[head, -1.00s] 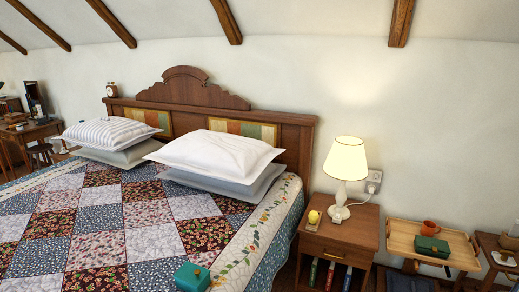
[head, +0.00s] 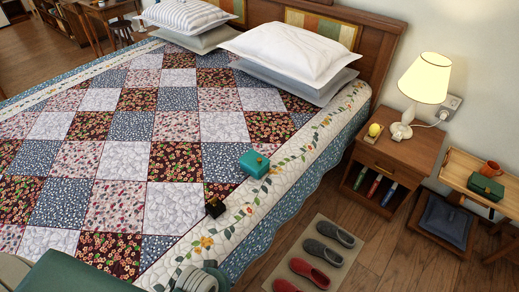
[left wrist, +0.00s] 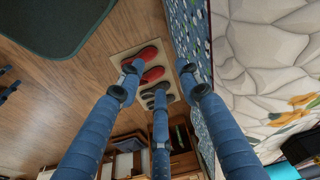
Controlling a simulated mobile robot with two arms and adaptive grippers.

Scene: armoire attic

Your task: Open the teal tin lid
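The teal tin (head: 254,163) is a small box on the patchwork quilt, near the bed's right edge. Its lid looks shut, with a small brass-coloured spot on its front. A teal patch, likely the tin (left wrist: 287,171), shows at the lower right corner of the left wrist view. My left gripper (left wrist: 162,84) has its blue fingers spread, with nothing between them. It is beside the bed, above the floor side, apart from the tin. I cannot clearly make it out in the head view. My right gripper is not in view.
A mat (head: 318,262) with slippers lies on the floor beside the bed. A nightstand (head: 397,143) with a lamp stands at the right. A dark green box (head: 486,188) sits on a tray table.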

